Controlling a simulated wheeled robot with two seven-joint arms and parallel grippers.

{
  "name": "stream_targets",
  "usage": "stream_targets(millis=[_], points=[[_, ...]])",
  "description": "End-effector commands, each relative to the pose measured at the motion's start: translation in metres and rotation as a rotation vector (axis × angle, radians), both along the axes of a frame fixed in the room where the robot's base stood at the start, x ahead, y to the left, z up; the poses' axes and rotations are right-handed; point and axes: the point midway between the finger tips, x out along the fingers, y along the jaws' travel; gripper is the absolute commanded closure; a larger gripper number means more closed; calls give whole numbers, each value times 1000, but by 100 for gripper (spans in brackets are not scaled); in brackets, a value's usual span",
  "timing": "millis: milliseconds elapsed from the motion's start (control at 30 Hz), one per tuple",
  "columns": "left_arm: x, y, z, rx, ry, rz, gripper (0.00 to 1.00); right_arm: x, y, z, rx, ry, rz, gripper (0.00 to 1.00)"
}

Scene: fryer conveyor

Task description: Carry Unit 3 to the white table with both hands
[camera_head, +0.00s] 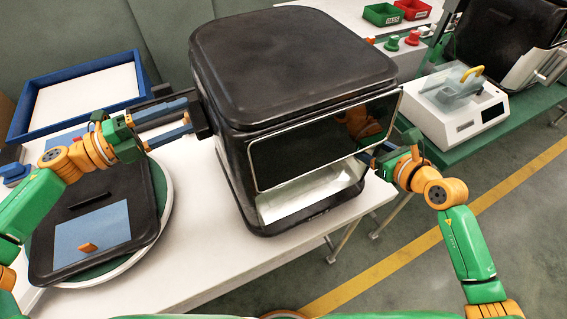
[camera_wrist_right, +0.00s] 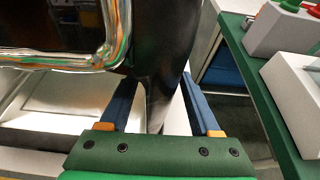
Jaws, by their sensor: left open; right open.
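A large black boxy unit (camera_head: 290,60), which I take to be Unit 3, stands upright on the white table (camera_head: 190,235). No label on it can be read. Its front has a dark glass panel above an open pale bay (camera_head: 310,195). My left gripper (camera_head: 186,118) is open at the unit's left side, its blue fingers by a black side part; contact is unclear. My right gripper (camera_head: 372,158) is open at the right front edge, partly hidden. In the right wrist view, the unit's black side (camera_wrist_right: 168,50) reaches down between my right gripper's fingers (camera_wrist_right: 160,90).
A round white-rimmed platform (camera_head: 165,205) with a black lid-like panel (camera_head: 100,240) lies at left, near a blue-edged tray (camera_head: 85,92). At right, a green-topped bench (camera_head: 470,145) holds a white device (camera_head: 455,115) and another black unit (camera_head: 500,40). Floor at lower right is open.

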Motion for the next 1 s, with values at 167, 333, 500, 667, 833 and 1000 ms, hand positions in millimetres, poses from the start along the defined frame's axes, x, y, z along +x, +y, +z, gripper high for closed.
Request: stream_targets(millis=[167, 333, 500, 667, 833, 1000], points=[[-25, 44, -1, 4, 6, 5, 38, 0, 0, 0, 0, 1, 0, 36], [-46, 78, 0, 3, 2, 3, 38, 0, 0, 0, -1, 1, -1, 36], [-56, 92, 1, 0, -1, -1, 38, -3, -2, 1, -1, 1, -1, 36], [-56, 93, 1, 0, -1, -2, 38, -32, -15, 12, -5, 3, -1, 36], [-56, 93, 1, 0, -1, -2, 38, -70, -32, 30, -4, 5, -1, 36], [-56, 93, 1, 0, -1, -2, 38, -94, -43, 42, -1, 2, -1, 36]])
